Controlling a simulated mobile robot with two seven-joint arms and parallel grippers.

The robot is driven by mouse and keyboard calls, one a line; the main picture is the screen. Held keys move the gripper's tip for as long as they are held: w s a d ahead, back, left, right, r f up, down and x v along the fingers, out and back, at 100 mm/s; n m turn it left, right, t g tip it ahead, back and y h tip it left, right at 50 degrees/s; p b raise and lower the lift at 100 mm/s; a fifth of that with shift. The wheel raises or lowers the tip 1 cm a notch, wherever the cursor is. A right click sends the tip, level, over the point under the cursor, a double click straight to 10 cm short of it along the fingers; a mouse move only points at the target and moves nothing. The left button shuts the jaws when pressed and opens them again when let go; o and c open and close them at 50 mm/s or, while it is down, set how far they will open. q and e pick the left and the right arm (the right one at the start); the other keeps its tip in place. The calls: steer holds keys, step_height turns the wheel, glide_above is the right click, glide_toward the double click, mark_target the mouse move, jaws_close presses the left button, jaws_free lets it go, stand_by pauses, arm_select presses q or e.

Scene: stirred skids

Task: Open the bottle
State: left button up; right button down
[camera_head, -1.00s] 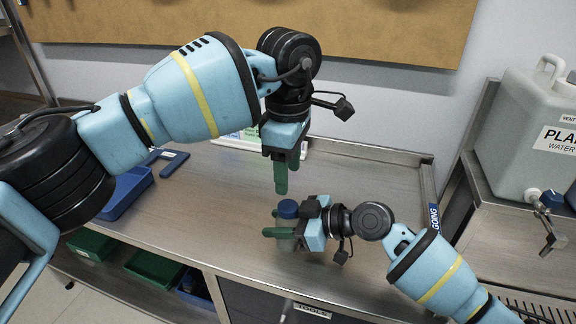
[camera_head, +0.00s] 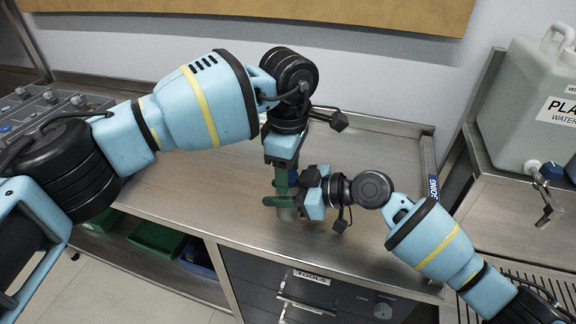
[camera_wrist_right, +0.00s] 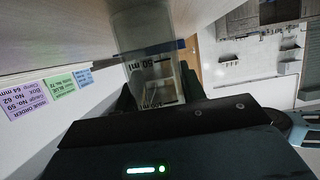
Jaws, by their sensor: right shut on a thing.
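The bottle (camera_head: 287,213) is clear and stands at the front of the bench, its lower body showing below my right gripper (camera_head: 279,201). My right gripper is shut on the bottle from the right. The right wrist view shows the clear body with volume marks (camera_wrist_right: 152,78) between the fingers. My left gripper (camera_head: 285,186) points straight down over the bottle's top, with its green fingers at cap height. The blue cap is mostly hidden by the grippers. I cannot tell whether the left fingers touch or grip it.
The steel bench (camera_head: 200,200) is largely clear to the left and behind. A big grey water container (camera_head: 530,105) stands on the right. A grey compartment tray (camera_head: 35,115) is at the far left. Green bins (camera_head: 155,238) sit below the bench.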

arm_select(q)
steer(key=c, duration=1)
steer(key=shift+o, duration=0.2)
steer(key=n, duration=0.6)
steer(key=shift+n, duration=0.4)
steer(key=o, duration=1.1)
steer(key=shift+d+r, duration=0.1)
steer(key=shift+r, duration=2.25)
steer(key=shift+r+m, duration=0.7)
steer(key=shift+m, duration=0.7)
steer(key=shift+c, duration=0.5)
step_height(320, 180, up, 2)
steer(key=m, duration=0.4)
